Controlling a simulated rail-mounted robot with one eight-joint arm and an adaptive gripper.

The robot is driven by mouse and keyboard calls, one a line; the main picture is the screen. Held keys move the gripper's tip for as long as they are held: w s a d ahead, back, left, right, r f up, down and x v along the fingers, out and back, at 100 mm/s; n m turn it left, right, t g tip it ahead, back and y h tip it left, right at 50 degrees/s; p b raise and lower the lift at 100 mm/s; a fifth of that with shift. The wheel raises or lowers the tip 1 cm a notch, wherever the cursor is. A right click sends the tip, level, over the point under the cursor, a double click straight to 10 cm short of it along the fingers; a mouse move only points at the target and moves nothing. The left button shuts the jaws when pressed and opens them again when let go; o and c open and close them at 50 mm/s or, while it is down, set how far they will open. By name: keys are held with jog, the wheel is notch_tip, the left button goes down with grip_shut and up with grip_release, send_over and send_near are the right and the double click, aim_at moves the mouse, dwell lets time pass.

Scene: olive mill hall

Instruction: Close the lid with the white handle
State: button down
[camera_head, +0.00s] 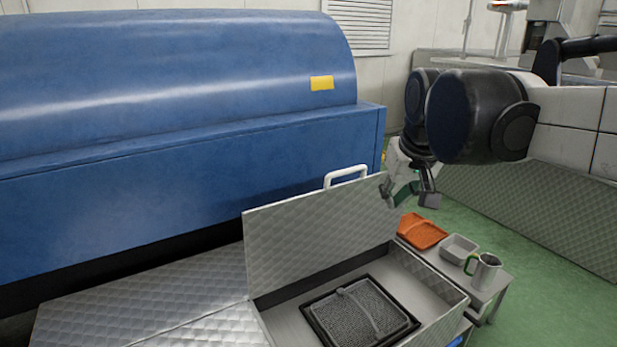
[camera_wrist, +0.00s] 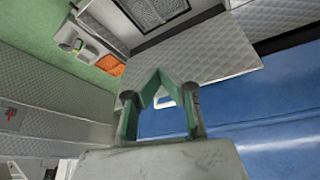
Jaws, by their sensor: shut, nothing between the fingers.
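The lid (camera_head: 315,235) is a grey patterned metal plate, standing raised and open at the back of a metal box. Its white handle (camera_head: 345,175) sits on the upper edge. In the wrist view the lid (camera_wrist: 205,50) lies beyond the fingers, and part of the handle (camera_wrist: 166,103) shows between them. My gripper (camera_head: 405,196) is just right of the lid's upper right corner in the head view, apart from the handle. In the wrist view my gripper (camera_wrist: 158,74) has its green fingers meeting at the tips, shut and empty.
The open box (camera_head: 440,292) holds a dark-framed mesh piece (camera_head: 362,312). A big blue machine (camera_head: 180,110) stands behind the lid. To the right, a low table carries an orange tray (camera_head: 422,231), a grey container (camera_head: 459,247) and a metal jug (camera_head: 485,272). Green floor is clear beyond.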

jog(key=w+a+r+n+g+p, duration=0.1)
jog(key=w+a+r+p, duration=0.25)
jog(key=w, duration=0.55)
jog(key=w+a+r+g+p, duration=0.15)
jog(key=w+p, duration=0.25)
jog(key=w, duration=0.6)
jog(key=w+a+r+n+g+p, duration=0.1)
jog(key=w+a+r+p, duration=0.25)
jog(key=w, duration=0.55)
jog(key=w+a+f+n+g+p, duration=0.2)
jog(key=w+a+f+g+p, duration=0.1)
jog(key=w+a+f+p, duration=0.75)
jog(key=s+d+f+b, duration=0.1)
jog(key=s+f+b, duration=0.1)
jog(key=f+b, duration=0.3)
jog(key=s+d+f+b, duration=0.1)
jog(key=d+f+b, duration=0.1)
jog(key=f+b, duration=0.4)
jog(key=shift+s+d+f+n+h, duration=0.15)
jog(key=shift+s+f+n+h, duration=0.2)
jog(key=shift+f, duration=1.3)
jog(key=shift+s, duration=0.1)
jog(key=shift+b, duration=0.3)
